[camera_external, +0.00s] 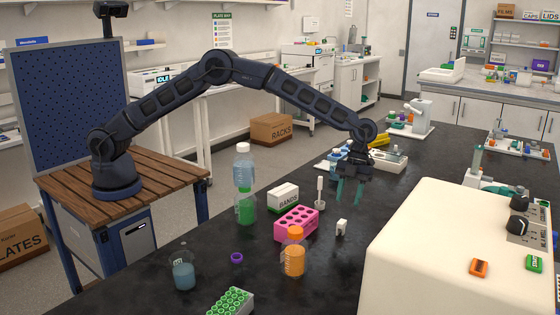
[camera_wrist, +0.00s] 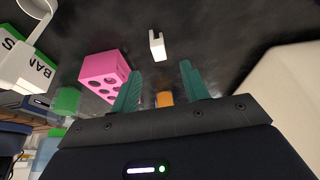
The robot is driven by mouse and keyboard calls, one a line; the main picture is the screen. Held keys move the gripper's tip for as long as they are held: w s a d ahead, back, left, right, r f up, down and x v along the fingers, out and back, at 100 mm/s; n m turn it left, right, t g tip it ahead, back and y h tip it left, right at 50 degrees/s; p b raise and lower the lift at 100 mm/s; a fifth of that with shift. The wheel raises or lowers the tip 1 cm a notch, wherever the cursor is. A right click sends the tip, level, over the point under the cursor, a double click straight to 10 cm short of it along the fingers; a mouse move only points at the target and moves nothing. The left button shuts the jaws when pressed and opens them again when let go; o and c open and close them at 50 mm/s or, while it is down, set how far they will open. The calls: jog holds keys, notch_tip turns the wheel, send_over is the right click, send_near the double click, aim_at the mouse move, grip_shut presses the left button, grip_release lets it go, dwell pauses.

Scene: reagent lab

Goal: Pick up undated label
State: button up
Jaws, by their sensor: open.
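A small white piece (camera_external: 341,227) stands on the black bench; no writing on it is readable, so I cannot confirm that it is the undated label. In the wrist view the white piece (camera_wrist: 157,45) has a notched shape and lies just beyond the fingertips, roughly centred between them. My gripper (camera_external: 349,198) hangs above the bench with its teal fingers pointing down. It is above the white piece and apart from it. In the wrist view my gripper (camera_wrist: 160,67) is open, with nothing between the fingers.
A pink rack (camera_external: 296,222), an orange-capped bottle (camera_external: 293,256), a white BANDS box (camera_external: 283,197) and a white upright stand (camera_external: 320,193) are to the left. A large cream machine (camera_external: 450,240) blocks the right. Bare bench surrounds the white piece.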

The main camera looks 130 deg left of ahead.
aim_at(343, 221)
jog(key=x, duration=0.9)
jog(key=shift+s+f, duration=0.1)
jog(key=shift+f, duration=0.35)
grip_shut()
jog(key=shift+r, duration=0.1)
